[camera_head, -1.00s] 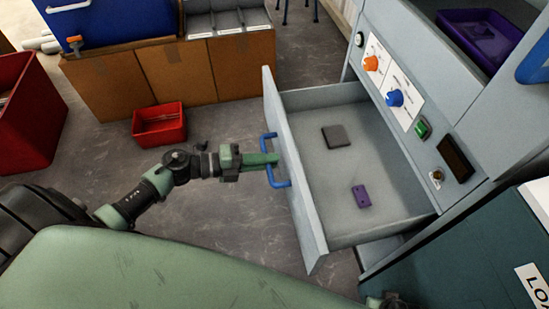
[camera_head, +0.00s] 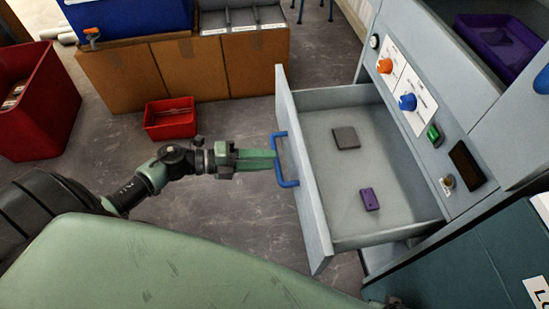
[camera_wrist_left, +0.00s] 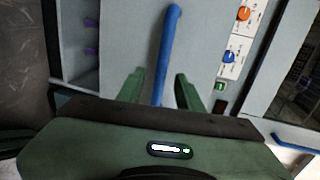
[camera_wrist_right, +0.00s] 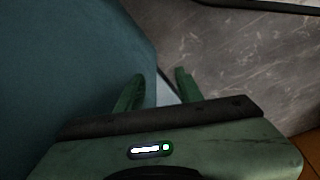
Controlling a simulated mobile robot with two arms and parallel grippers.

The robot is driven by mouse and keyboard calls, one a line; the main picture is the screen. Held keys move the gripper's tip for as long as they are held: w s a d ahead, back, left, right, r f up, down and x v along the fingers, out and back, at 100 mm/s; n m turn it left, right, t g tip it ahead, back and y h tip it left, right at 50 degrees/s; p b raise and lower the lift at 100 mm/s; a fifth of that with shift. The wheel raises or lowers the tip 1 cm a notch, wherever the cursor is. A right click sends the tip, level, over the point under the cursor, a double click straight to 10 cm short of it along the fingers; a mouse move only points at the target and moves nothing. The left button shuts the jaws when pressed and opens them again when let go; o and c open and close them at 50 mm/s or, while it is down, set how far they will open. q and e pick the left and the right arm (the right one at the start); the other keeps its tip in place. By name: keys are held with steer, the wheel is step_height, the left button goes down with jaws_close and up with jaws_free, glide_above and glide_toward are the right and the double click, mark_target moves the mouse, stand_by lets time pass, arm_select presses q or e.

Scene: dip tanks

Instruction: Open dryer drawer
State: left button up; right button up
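The grey dryer drawer (camera_head: 325,190) stands pulled out from the machine at the right of the head view. Its front carries a blue bar handle (camera_head: 286,182), also visible in the left wrist view (camera_wrist_left: 169,45). My left gripper (camera_head: 275,160) is at the handle from the left, with its fingertips near the bar. In the left wrist view its fingers (camera_wrist_left: 158,85) are apart, with the bar showing in the gap and no clear contact. My right gripper (camera_wrist_right: 158,85) is open and empty. A dark flat block (camera_head: 346,138) and a purple piece (camera_head: 370,199) lie in the drawer.
The dryer panel has an orange knob (camera_head: 384,66), a blue knob (camera_head: 407,102) and a green switch (camera_head: 433,135). A small red bin (camera_head: 170,125) stands on the floor before cardboard boxes (camera_head: 190,68). A large red bin (camera_head: 40,110) is at left.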

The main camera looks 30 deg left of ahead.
arm_select(q)
steer(key=v, duration=0.4)
steer(key=shift+s+a, duration=0.1)
arm_select(e)
steer(key=shift+s+d+f, duration=0.1)
steer(key=shift+s+f, duration=0.05)
steer(key=shift+f, duration=0.5)
